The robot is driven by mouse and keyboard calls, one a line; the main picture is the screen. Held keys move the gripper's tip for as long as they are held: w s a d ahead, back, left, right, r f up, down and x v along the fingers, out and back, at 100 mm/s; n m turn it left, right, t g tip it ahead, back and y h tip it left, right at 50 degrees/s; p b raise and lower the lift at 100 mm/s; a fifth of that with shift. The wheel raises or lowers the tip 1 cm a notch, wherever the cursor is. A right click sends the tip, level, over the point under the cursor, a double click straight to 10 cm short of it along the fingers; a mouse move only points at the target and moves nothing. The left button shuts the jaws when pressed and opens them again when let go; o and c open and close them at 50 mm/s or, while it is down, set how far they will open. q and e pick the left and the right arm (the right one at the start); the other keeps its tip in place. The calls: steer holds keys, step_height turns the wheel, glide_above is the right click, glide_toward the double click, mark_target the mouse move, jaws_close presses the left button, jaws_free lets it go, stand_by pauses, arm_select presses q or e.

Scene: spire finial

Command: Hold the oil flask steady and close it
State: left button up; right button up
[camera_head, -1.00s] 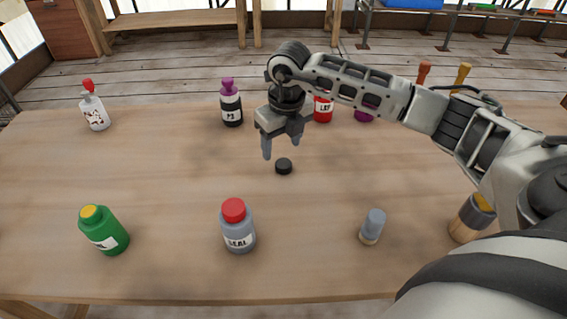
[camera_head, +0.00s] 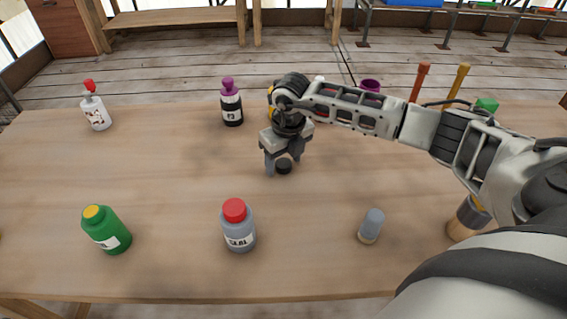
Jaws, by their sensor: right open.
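A small black disc-shaped cap (camera_head: 284,168) lies on the wooden table (camera_head: 180,175) near its middle. My right gripper (camera_head: 284,164) is open and points down, with its fingers low on either side of the cap. I cannot tell whether they touch it. I cannot tell which container is the oil flask, as most labels are unreadable and some containers are partly behind my right arm. My left gripper is not in view.
A green bottle (camera_head: 107,231), a grey red-capped bottle (camera_head: 239,230) and a small grey-blue item (camera_head: 371,226) stand in front. A white bottle (camera_head: 96,112) and a black purple-capped bottle (camera_head: 231,107) stand behind. The table left of the cap is clear.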

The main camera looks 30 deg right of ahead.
steer(key=shift+c, duration=0.3)
steer(key=c, duration=1)
steer(key=shift+r, duration=0.15)
steer(key=shift+r, duration=0.6)
steer(key=s+a+r+b, duration=0.2)
steer(key=s+a+r, duration=0.4)
steer(key=s+r, duration=0.5)
steer(key=shift+s+r, duration=0.3)
steer(key=shift+s, duration=0.5)
